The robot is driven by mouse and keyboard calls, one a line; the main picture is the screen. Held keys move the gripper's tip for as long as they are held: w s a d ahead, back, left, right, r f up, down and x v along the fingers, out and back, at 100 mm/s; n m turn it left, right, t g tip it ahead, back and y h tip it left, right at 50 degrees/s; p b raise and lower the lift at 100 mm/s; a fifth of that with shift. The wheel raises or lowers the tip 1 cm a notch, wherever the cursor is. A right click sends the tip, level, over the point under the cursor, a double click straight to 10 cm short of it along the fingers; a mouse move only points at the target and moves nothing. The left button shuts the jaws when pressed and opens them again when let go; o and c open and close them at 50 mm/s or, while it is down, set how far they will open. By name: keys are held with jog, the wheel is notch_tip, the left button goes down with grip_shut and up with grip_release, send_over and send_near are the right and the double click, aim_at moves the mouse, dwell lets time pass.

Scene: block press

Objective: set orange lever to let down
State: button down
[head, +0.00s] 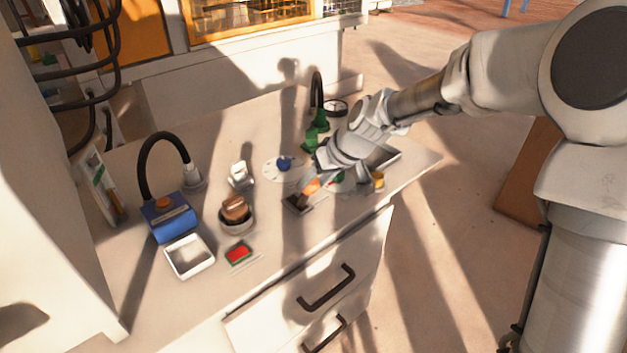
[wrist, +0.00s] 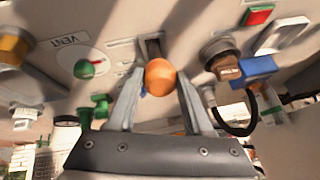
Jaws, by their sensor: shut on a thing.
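The orange lever (head: 312,186) stands up from a dark slotted plate (head: 297,203) on the worktop, near its front edge. In the wrist view its round orange knob (wrist: 160,77) sits between my fingertips, with the dark slot (wrist: 153,48) just beyond it. My gripper (wrist: 159,82) is shut on the knob, one finger on each side. In the head view my gripper (head: 316,176) comes down to the lever from the upper right and partly covers it. I cannot read any marking at the slot.
A blue-knobbed dial (head: 284,163), a brown block in a round holder (head: 236,213), a blue press-like unit (head: 168,218), a white tray (head: 188,256) and a red button (head: 239,253) stand nearby.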

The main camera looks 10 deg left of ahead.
jog(key=shift+s+d+f, duration=0.2)
jog(key=shift+d+f, duration=0.05)
jog(key=shift+f, duration=0.15)
jog(key=c, duration=0.6)
grip_release()
jog(key=shift+o, duration=1.4)
jog(key=shift+w+r, duration=0.1)
jog(key=shift+r, duration=0.05)
jog(key=shift+r, duration=0.15)
jog(key=p+v, duration=0.5)
jog(key=v, duration=1.2)
jog(key=shift+d, duration=0.1)
